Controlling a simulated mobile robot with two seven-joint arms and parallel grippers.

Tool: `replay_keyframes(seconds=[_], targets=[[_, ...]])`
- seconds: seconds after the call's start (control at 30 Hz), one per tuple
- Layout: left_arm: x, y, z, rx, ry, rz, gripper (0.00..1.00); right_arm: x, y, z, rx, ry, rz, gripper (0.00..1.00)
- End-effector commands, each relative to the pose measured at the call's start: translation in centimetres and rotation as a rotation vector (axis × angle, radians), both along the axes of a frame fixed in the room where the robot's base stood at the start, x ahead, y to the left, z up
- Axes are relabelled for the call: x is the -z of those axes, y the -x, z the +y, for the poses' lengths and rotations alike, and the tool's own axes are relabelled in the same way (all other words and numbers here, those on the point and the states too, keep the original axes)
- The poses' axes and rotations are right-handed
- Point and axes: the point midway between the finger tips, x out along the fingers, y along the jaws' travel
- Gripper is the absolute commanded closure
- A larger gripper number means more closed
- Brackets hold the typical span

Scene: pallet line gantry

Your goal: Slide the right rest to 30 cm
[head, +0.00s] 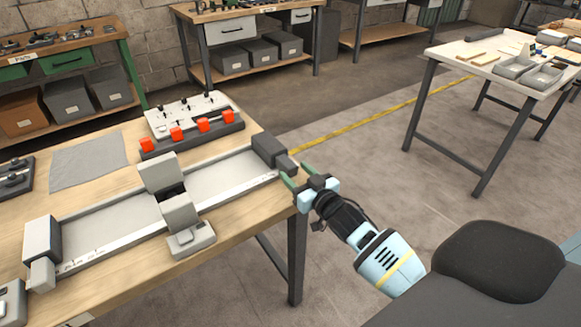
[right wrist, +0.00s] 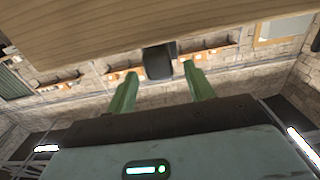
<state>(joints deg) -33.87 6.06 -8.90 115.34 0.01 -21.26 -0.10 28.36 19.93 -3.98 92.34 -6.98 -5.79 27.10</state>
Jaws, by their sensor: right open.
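The right rest (head: 268,149) is a dark grey block at the right end of a long flat rail (head: 105,238) on the wooden bench. A small dark knob (head: 287,166) sticks out from its front, over the bench edge. My right gripper (head: 297,175) is open just by this knob. In the right wrist view its green fingers (right wrist: 160,69) stand apart, with a dark block (right wrist: 157,60) seen between their tips; I cannot tell if they touch it. A light grey rest (head: 41,242) sits at the rail's left end. My left gripper is not in view.
A grey carriage (head: 178,212) straddles the rail's middle. Behind the rail stands a fixture with several orange blocks (head: 203,125), beside a grey cloth (head: 90,160). The bench's wooden edge (right wrist: 150,22) spans the top of the wrist view.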

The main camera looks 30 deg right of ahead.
Motion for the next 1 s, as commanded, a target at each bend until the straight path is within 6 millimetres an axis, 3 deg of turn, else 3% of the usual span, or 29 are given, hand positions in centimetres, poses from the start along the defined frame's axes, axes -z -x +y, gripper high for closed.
replay_keyframes(seconds=[0.1,0.3,1.0], targets=[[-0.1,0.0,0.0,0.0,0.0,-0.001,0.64,0.0,1.7,0.0,-0.001,0.0,0.0,0.47],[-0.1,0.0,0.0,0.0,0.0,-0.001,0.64,0.0,3.3,-0.1,0.0,0.0,-0.001,0.47],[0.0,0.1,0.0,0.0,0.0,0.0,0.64,0.0,3.5,-0.1,0.0,0.001,-0.001,0.47]])
